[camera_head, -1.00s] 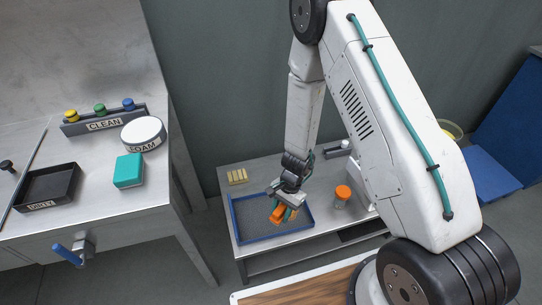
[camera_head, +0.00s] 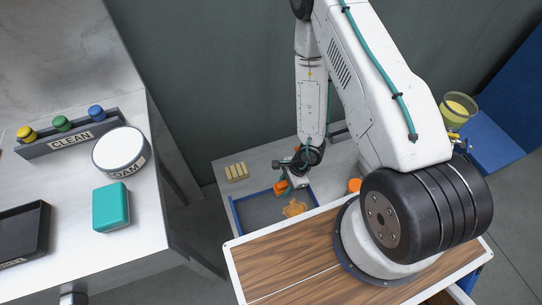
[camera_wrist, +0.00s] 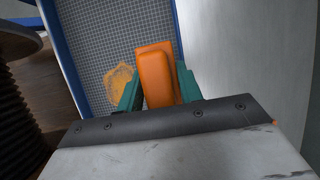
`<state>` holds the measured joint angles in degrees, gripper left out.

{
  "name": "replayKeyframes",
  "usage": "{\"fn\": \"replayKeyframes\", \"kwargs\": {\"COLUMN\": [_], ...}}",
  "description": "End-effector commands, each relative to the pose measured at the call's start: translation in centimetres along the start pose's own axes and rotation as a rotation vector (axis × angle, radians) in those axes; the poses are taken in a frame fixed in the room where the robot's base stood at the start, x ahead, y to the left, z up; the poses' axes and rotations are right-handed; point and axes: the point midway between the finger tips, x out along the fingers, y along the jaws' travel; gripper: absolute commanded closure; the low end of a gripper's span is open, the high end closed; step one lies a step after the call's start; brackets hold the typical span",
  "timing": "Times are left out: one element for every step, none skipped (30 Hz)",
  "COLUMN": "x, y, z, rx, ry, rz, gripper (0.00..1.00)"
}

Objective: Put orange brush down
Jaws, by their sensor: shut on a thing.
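The orange brush (camera_wrist: 155,74) is held between the green fingers of my gripper (camera_wrist: 158,88) in the wrist view. In the head view the brush (camera_head: 282,187) shows as a small orange piece under my gripper (camera_head: 290,184), at the back of the blue-rimmed tray (camera_head: 235,218). The tray's grey mesh floor lies below the brush in the wrist view. I cannot tell whether the brush touches the tray. An orange-brown patch of residue (camera_head: 294,208) lies on the tray floor, left of the brush in the wrist view (camera_wrist: 120,90).
A small yellow block set (camera_head: 236,172) lies left of the tray. An orange-lidded jar (camera_head: 354,185) stands right of it, partly hidden. The left bench holds a teal block (camera_head: 111,207), a foam tub (camera_head: 120,150), a CLEAN rack (camera_head: 70,138) and a black tray (camera_head: 22,232).

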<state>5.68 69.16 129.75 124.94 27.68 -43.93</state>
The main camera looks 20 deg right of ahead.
Motion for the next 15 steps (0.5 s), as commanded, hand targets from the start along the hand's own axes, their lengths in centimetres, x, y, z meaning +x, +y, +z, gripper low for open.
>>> {"fn": "replayKeyframes", "kwargs": {"x": [-0.1,-0.2,-0.2,-0.3,-0.2,-0.2,-0.2,-0.1,0.0,0.1,0.2,0.2,0.3,0.4,0.5], "y": [-0.2,-0.4,-0.8,-1.4,-2.0,-2.9,-3.7,-4.5,-5.6,-6.5,-7.3,-8.3,-9.2,-10.0,-11.0], "z": [-0.4,-0.6,-0.8,-1.0,-1.1,-1.2,-1.3,-1.4,-1.4,-1.4,-1.4,-1.5,-1.5,-1.5,-1.5], "rx": [-0.006,-0.008,-0.009,-0.010,-0.009,-0.009,-0.008,-0.008,-0.008,-0.009,-0.009,-0.009,-0.009,-0.010,-0.010], "ry": [0.000,0.000,0.000,0.000,0.000,0.001,0.001,0.000,0.000,0.000,0.000,0.001,0.001,0.000,0.001], "rz": [0.002,0.002,0.002,0.001,-0.001,-0.002,-0.002,-0.002,-0.002,-0.003,-0.002,-0.002,-0.002,-0.002,-0.002], "gripper": [0.89,0.89,0.89,0.89,0.89,0.89,0.89,0.89,0.89,0.89,0.89,0.89,0.89,0.89,0.89]}}
